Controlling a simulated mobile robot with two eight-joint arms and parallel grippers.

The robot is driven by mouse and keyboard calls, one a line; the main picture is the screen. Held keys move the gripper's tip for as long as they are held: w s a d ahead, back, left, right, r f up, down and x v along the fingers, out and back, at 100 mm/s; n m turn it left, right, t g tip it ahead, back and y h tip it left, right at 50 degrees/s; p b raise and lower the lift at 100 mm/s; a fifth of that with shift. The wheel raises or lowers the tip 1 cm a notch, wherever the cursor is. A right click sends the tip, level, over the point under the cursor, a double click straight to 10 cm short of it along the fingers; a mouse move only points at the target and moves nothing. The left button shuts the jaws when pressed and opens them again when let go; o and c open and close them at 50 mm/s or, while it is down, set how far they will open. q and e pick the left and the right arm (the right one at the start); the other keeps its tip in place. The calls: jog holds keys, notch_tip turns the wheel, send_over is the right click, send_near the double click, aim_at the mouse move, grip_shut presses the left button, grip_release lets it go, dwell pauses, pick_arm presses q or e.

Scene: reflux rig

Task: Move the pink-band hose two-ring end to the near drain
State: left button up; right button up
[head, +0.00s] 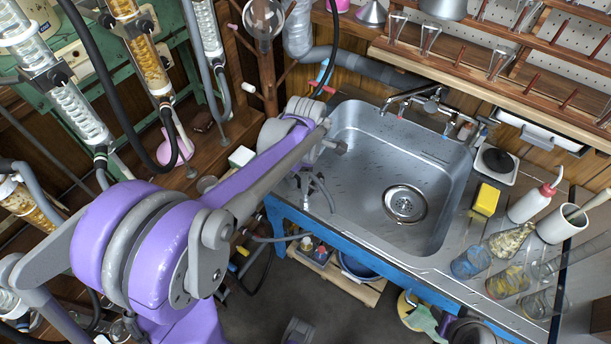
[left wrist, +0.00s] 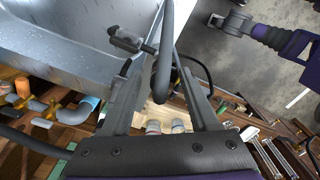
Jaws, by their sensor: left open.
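My left gripper (left wrist: 161,62) is open over the left rim of the sink (head: 365,130); my wrist hides most of it in the head view. In the left wrist view a dark grey hose or bent tube (left wrist: 165,40) crosses near its fingertips, beside a grey fitting (left wrist: 130,41); I cannot tell whether they touch. No pink band or pair of rings can be made out on it. A round drain (head: 405,204) lies in the sink floor. In the left wrist view my right gripper (left wrist: 231,22) is off above the floor, its jaws unclear.
Grey bent fittings (head: 318,192) stand at the sink's front left corner. A faucet (head: 428,100) is at the back. A yellow sponge (head: 486,199), a white bottle (head: 530,204) and several flasks crowd the right counter. A black hose (head: 92,70) hangs at the left.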

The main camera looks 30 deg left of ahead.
pick_arm(q)
notch_tip(320, 180, up, 11)
jog(key=p, duration=0.1)
dwell(0.4)
jog(key=shift+s, duration=0.1)
